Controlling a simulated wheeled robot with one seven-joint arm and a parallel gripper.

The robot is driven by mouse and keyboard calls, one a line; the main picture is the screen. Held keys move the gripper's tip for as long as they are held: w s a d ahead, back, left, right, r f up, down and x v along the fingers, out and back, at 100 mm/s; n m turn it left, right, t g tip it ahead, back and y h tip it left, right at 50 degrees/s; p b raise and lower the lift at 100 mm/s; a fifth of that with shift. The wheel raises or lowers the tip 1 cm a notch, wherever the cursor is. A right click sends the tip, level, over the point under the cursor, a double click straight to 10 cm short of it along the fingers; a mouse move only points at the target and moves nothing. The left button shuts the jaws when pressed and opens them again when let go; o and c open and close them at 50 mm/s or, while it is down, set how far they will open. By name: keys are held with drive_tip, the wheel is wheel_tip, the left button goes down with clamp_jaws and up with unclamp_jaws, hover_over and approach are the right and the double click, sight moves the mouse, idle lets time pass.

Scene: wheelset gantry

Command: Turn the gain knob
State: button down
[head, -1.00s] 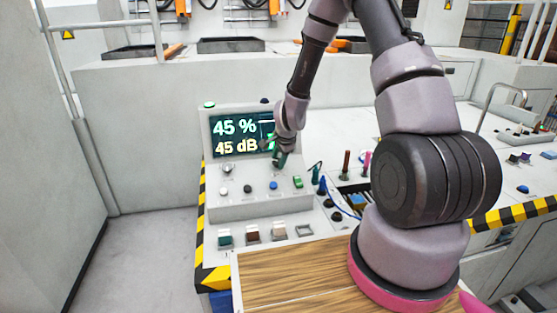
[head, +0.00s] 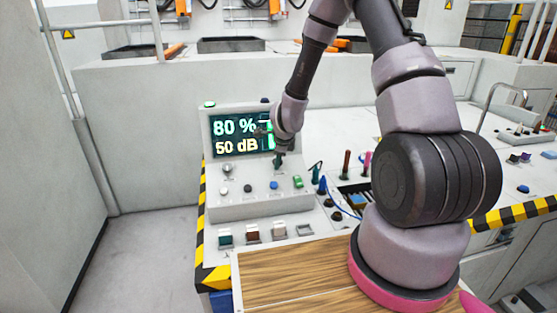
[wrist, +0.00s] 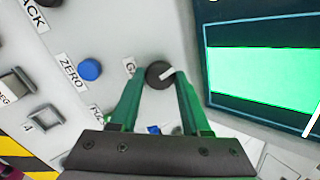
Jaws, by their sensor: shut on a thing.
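The gain knob (wrist: 159,75) is a dark round knob with a white pointer line, on the sloped face of the grey console. In the wrist view the green fingers of my gripper (wrist: 158,84) are closed on its two sides. The label beside it is mostly hidden by a finger. In the head view my gripper (head: 279,160) reaches down to the panel just below the screen and hides the knob. The screen (head: 234,136) reads 80 % and 50 dB, with a green bar at its right partly covered by my arm.
A blue button (wrist: 90,70) labelled ZERO sits beside the knob. Several other buttons and a silver knob (head: 227,168) share the panel. Dark, red and pink upright handles (head: 346,163) stand right of the console. A wooden board (head: 290,275) lies in front.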

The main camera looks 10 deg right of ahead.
drive_tip(key=shift+w, duration=0.1)
idle(0.4)
drive_tip(key=shift+c, duration=1.9)
unclamp_jaws()
drive_tip(key=v, duration=1.1)
